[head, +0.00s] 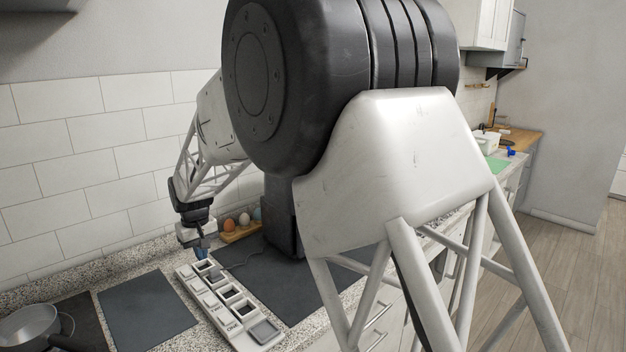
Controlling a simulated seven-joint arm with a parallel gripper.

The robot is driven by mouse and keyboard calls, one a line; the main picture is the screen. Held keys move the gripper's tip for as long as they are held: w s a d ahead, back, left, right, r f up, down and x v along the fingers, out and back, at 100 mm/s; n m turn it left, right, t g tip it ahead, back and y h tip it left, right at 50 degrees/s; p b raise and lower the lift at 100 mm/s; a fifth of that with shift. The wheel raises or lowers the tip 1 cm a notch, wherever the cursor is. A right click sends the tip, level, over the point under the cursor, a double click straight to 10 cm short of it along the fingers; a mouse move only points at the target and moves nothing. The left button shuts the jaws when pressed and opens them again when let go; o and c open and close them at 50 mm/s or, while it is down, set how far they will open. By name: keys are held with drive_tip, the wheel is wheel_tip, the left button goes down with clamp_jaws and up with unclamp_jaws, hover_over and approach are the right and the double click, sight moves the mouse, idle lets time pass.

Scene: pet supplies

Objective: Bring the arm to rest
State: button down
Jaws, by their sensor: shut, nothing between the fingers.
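My gripper (203,255) hangs at the end of my arm, pointing down, left of centre in the head view. It is shut with nothing in it. It is small and partly blurred. It is over or just behind the far end of a long white tray (246,341). I cannot tell whether it touches the tray.
The tray has several square compartments and lettering. Three egg-like balls (244,220) sit on a wooden holder (240,235) behind it. A metal pot (28,325) stands far left. A dark mat (147,310) lies bare left of the tray. A tiled wall (90,150) closes the back.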

drive_tip(key=s+d+r+m, duration=0.1)
drive_tip(key=s+d+r, duration=0.3)
drive_tip(key=d, duration=0.6)
drive_tip(key=s+d+r+m+t, duration=0.15)
drive_tip(key=s+d+r, duration=0.25)
drive_tip(key=d, duration=0.7)
drive_tip(key=s+d+r+m, duration=0.2)
drive_tip(key=s+d+r, duration=0.25)
drive_tip(key=d, duration=0.55)
drive_tip(key=s+d+f+m, duration=0.1)
drive_tip(key=s+d+m, duration=0.1)
drive_tip(key=s+d, duration=0.8)
drive_tip(key=s+d+f+m, duration=0.2)
drive_tip(key=s+d, duration=0.7)
drive_tip(key=s, duration=0.7)
drive_tip(key=shift+s+d+f+t, duration=0.2)
drive_tip(key=shift+s+d+t, duration=0.15)
drive_tip(key=shift+t, duration=0.1)
